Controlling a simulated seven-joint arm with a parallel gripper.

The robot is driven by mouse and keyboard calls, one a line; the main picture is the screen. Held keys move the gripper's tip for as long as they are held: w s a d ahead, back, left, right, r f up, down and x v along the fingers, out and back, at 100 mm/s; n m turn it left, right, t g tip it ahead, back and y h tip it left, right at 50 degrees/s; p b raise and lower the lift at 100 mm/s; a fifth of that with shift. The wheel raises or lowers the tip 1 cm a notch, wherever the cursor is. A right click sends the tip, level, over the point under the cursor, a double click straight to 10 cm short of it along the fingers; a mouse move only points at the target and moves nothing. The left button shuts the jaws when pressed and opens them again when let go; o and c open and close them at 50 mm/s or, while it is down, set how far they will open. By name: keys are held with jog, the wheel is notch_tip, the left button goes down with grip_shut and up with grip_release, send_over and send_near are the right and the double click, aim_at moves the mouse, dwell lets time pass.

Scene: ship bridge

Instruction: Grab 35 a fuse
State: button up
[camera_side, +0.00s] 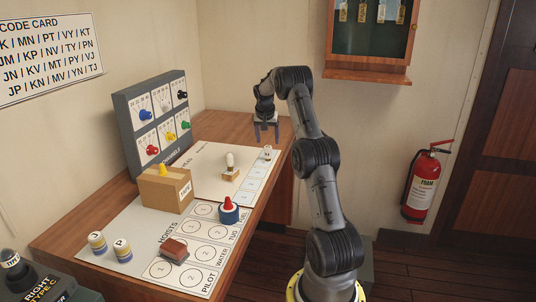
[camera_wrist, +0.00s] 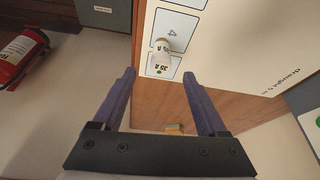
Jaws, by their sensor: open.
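The 35 A fuse (camera_wrist: 160,58) is a small white cylinder with dark lettering and a green dot. It stands in a marked box on the white board, beside the box marked 4. In the side view the fuse (camera_side: 267,153) is at the board's far right corner. My gripper (camera_wrist: 158,75) is open and empty, its two dark fingers spread, with the fuse showing between and beyond the fingertips. In the side view my gripper (camera_side: 266,138) hangs pointing down near the table's far edge, behind the fuse and apart from it.
A wooden block with a pale bulb-like piece (camera_side: 230,161) stands on the board. A cardboard box (camera_side: 166,190), a blue and red piece (camera_side: 228,211) and a brown block (camera_side: 174,251) stand nearer. A grey panel with coloured knobs (camera_side: 154,120) rises at the left.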

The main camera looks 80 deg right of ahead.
aim_at(268, 147)
jog(key=x, duration=0.7)
jog(key=shift+f, duration=0.1)
grip_shut()
dwell(0.3)
